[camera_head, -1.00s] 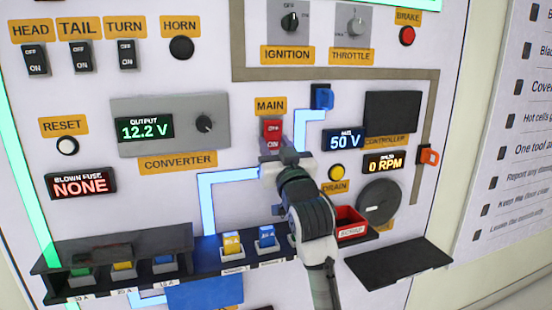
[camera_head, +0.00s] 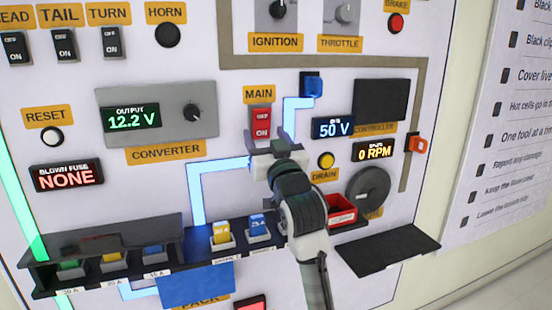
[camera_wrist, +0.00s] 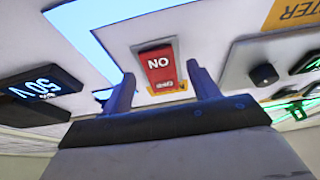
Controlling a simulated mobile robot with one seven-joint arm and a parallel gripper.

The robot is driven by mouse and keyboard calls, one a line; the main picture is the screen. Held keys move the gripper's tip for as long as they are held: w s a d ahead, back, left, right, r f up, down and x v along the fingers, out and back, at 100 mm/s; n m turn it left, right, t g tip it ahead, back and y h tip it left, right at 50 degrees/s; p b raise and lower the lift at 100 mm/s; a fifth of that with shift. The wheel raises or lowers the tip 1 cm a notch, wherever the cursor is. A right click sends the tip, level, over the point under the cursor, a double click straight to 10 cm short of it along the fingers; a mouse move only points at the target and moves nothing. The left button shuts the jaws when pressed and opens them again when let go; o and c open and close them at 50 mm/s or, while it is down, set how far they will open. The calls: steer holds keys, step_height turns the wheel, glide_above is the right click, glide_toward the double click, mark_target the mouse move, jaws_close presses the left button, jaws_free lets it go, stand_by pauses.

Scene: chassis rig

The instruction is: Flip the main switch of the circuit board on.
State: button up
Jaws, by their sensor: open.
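The red main switch (camera_head: 261,123), marked OFF above and ON below, sits under the orange MAIN label (camera_head: 258,94). I cannot tell which way its rocker is tilted. My gripper (camera_head: 270,139) is just below the switch in the head view, fingers apart and empty. In the wrist view the switch (camera_wrist: 158,66) appears upside down, its ON end farther up the picture. It lies between the two blue fingers in that picture. I cannot tell whether either finger touches it.
The 50 V display (camera_head: 333,128) is to the right. A fuse shelf (camera_head: 190,256) and a red scrap bin (camera_head: 341,210) jut out below.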

steer(key=b+v, duration=0.2)
steer(key=v, duration=1)
steer(key=shift+s, duration=0.3)
steer(key=shift+d, duration=0.1)
